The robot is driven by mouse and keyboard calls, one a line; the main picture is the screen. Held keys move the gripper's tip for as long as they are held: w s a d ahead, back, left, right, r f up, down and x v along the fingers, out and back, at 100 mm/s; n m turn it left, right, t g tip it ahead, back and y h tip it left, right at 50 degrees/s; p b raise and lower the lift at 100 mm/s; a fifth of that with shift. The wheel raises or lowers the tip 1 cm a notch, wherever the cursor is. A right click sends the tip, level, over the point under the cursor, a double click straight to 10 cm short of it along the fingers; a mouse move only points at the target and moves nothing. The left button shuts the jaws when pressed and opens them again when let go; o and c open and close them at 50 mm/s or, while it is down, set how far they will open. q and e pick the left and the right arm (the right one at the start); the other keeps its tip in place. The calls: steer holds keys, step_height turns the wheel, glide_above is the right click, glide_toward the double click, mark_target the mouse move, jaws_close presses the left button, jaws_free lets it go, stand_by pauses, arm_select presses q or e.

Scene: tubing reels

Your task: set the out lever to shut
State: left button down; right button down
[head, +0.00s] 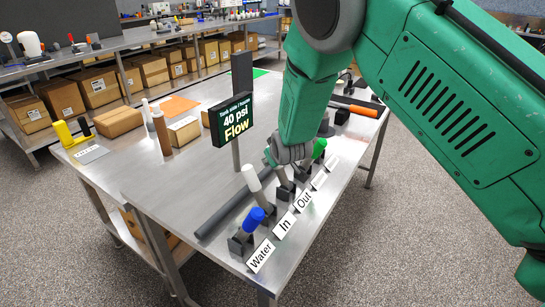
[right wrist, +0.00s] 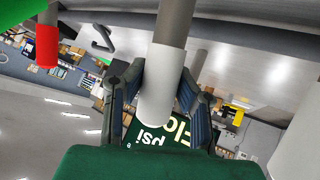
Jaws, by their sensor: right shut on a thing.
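A row of levers stands on the steel bench. The out lever's dark base (head: 285,187) is behind the "Out" label (head: 304,199), and the top of that lever is hidden by my right gripper (head: 272,157) in the head view. In the right wrist view my right gripper (right wrist: 155,95) has its fingers on both sides of a white handle (right wrist: 160,85) on a grey stem, shut on it. This is the out lever's handle. The sign (head: 233,119) reads "40 psi Flow". My left gripper is not in view.
The white in lever (head: 252,178) and blue water lever (head: 253,220) stand nearer, both tilted. A green-handled lever (head: 319,148) is just beyond my gripper. A red handle (right wrist: 47,46) shows in the right wrist view. A dark bar (head: 228,208) lies behind the levers.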

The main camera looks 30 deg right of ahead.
steer(key=shift+w+a+r, duration=0.1)
steer(key=shift+a, duration=0.05)
steer(key=c, duration=1.2)
jaws_free()
steer(key=v, duration=1.1)
steer(key=shift+s+r, duration=0.2)
steer(key=shift+s, duration=0.15)
